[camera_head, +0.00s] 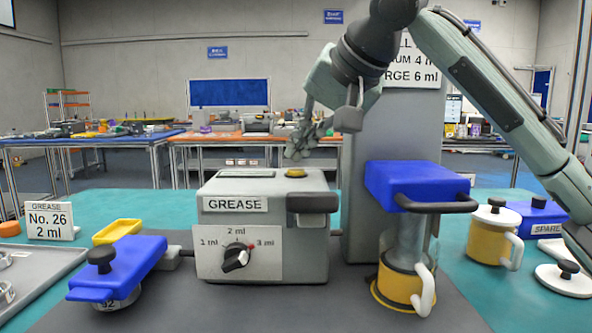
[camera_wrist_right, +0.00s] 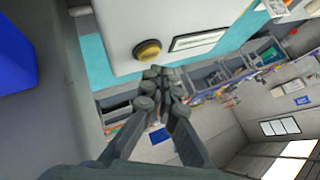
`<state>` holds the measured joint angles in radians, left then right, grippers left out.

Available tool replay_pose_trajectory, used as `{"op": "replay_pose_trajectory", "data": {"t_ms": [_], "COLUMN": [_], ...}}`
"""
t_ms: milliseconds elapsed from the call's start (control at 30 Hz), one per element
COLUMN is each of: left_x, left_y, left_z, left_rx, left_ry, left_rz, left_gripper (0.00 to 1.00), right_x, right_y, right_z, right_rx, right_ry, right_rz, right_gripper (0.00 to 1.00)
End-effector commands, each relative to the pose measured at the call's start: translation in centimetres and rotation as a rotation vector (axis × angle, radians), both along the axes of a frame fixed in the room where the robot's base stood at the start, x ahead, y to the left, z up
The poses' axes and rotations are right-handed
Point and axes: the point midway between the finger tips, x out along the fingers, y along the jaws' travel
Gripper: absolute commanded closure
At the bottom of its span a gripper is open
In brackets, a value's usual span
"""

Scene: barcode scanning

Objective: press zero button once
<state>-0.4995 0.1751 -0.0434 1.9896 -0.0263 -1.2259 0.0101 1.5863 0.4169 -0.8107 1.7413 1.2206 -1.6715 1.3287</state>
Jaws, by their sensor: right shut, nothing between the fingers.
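The grey GREASE machine (camera_head: 262,215) stands on the dark mat in the middle of the head view. A round yellow button (camera_head: 295,173) sits on its top, toward the right; no zero label is readable on it. My right gripper (camera_head: 293,154) is shut and empty, its fingertips just above the button in the head view. In the right wrist view, the closed fingertips (camera_wrist_right: 156,76) show just below the yellow button (camera_wrist_right: 147,50) with a small gap; the exact height is hard to tell. My left gripper is not in view.
A blue-topped dispenser (camera_head: 415,187) stands close on the right, before a tall grey column (camera_head: 375,130). A blue-handled part (camera_head: 118,270) lies left. A lidded yellow cup (camera_head: 490,235) stands farther right.

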Motion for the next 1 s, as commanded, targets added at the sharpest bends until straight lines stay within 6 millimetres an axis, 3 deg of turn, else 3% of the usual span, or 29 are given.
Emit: {"op": "replay_pose_trajectory", "data": {"t_ms": [1000], "left_x": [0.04], "left_y": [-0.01], "left_z": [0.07], "left_rx": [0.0], "left_ry": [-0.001], "left_rz": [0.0], "left_gripper": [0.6], "right_x": [0.0], "right_y": [0.01], "right_z": [-0.86], "right_rx": [0.0], "right_ry": [0.0], "right_rz": [0.0], "right_gripper": [1.0]}}
